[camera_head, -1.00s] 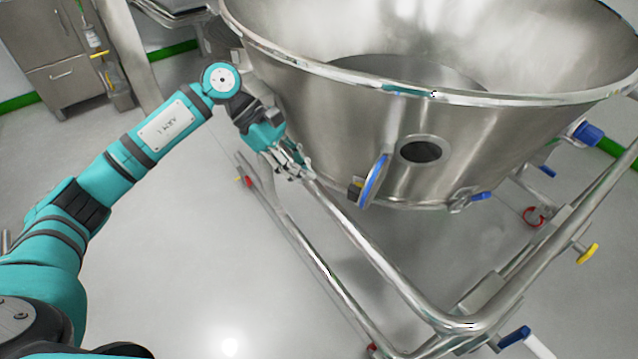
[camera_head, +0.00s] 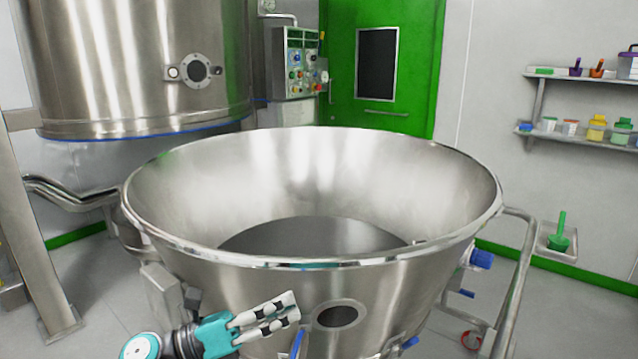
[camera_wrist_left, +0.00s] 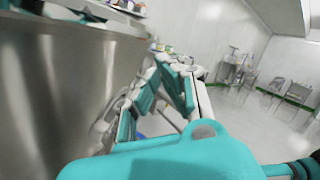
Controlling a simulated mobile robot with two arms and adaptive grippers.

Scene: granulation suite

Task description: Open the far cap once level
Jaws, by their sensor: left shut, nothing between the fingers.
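The large steel bowl (camera_head: 380,284) stands in front of me, its wide rim uppermost and its inside empty where I can see it. On its near wall is a round port (camera_head: 337,316) with a dark centre. Left of the port, a blue-edged cap (camera_head: 297,343) stands swung out from the wall, partly cut off by the frame. I cannot tell which part is the far cap; the bowl's far outer side is hidden. My left gripper (camera_head: 284,307) is shut and empty in front of the near wall, left of the port. It also shows in the left wrist view (camera_wrist_left: 186,88), beside the steel wall.
A steel vessel (camera_head: 130,70) with a round window (camera_head: 196,70) hangs at the back left. A control panel (camera_head: 298,62) and a green door (camera_head: 382,70) are behind. Shelves (camera_head: 585,78) hold containers at right. A frame rail (camera_head: 518,280) and blue fitting (camera_head: 481,259) flank the bowl.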

